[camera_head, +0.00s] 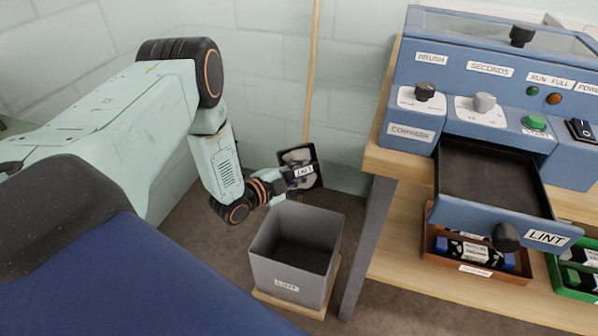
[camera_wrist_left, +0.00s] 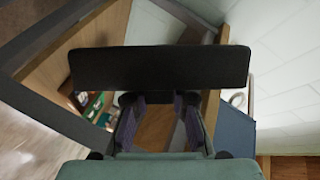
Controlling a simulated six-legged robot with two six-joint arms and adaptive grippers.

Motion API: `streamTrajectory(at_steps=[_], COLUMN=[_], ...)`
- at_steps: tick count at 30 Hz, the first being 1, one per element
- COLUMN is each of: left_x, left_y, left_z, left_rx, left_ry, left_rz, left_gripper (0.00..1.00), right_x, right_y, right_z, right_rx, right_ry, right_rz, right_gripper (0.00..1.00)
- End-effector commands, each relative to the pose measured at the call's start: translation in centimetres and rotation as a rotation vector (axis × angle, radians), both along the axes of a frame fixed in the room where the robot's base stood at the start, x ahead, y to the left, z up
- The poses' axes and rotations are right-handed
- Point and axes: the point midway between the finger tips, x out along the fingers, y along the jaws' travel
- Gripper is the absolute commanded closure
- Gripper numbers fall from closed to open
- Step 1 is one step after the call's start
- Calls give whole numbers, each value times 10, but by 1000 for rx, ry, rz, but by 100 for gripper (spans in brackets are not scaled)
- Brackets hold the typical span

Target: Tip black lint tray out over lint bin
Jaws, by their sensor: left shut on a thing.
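The black lint tray (camera_head: 317,176) is held up near the back rim of the lint bin, tilted steeply so its dark inside faces the head camera. A pale grey patch shows in it, perhaps lint; I cannot tell for sure. My left gripper (camera_head: 289,177) is shut on the tray by its LINT-labelled side. In the left wrist view the tray (camera_wrist_left: 160,66) is a dark bar across the fingers (camera_wrist_left: 158,112). The grey lint bin (camera_head: 283,277), open-topped and labelled LINT, stands below on a wooden base; its visible inside looks empty. My right gripper is not in view.
The blue machine (camera_head: 450,60) stands on a wooden bench at the right. Its LINT drawer (camera_head: 477,217) is pulled out and looks empty. Below, an orange bin (camera_head: 478,268) and a green bin (camera_head: 568,288) sit on a shelf. A wooden pole (camera_head: 312,70) rises behind the tray.

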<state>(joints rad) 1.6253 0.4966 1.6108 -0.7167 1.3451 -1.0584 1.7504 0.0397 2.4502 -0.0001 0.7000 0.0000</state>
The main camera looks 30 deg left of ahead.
Motion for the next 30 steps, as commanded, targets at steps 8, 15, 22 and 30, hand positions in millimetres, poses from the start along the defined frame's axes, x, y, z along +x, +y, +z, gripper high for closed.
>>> streamTrajectory(at_steps=[8, 15, 22, 30], left_x=[-2, -3, -3, -1], left_y=[-4, -6, -4, -3], left_z=[-16, -24, -31, -35], left_rx=[257, 467, 711, 868], left_ry=[-163, -297, -449, -550], left_rz=[1, 1, 3, 4], left_gripper=[100, 100, 100, 100], right_x=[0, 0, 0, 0], right_y=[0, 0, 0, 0], right_z=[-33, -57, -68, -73], right_rx=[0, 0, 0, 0], right_ry=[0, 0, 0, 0], right_rz=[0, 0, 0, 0], right_gripper=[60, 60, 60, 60])
